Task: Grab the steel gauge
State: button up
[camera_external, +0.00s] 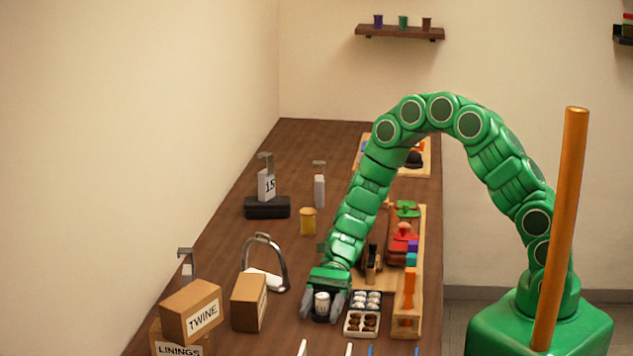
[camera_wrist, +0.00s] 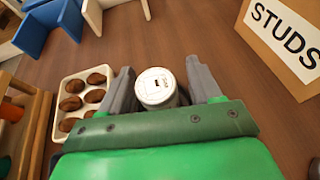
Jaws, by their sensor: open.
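A small pale cylinder (camera_external: 321,303) with a dark marking stands upright on the bench at the front. In the wrist view this cylinder (camera_wrist: 157,86) shows a round white top with a small dark mark and a greyish side. It looks like the steel gauge, though I cannot read its marking. My gripper (camera_external: 320,318) is low over the bench with its fingers on either side of it. In the wrist view my gripper (camera_wrist: 159,67) is open, the cylinder between its grey fingers; a gap shows on the right, and contact on the left is unclear. The cylinder's lower part is hidden.
A white tray (camera_external: 361,333) with brown and pale round pieces is close right of the gripper. A stirrup (camera_external: 283,262) and cardboard boxes (camera_external: 191,311) stand left. A wooden tray (camera_external: 423,235) with coloured blocks lies right. A STUDS box (camera_wrist: 278,52) is near in the wrist view.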

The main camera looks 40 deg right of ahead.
grip_shut()
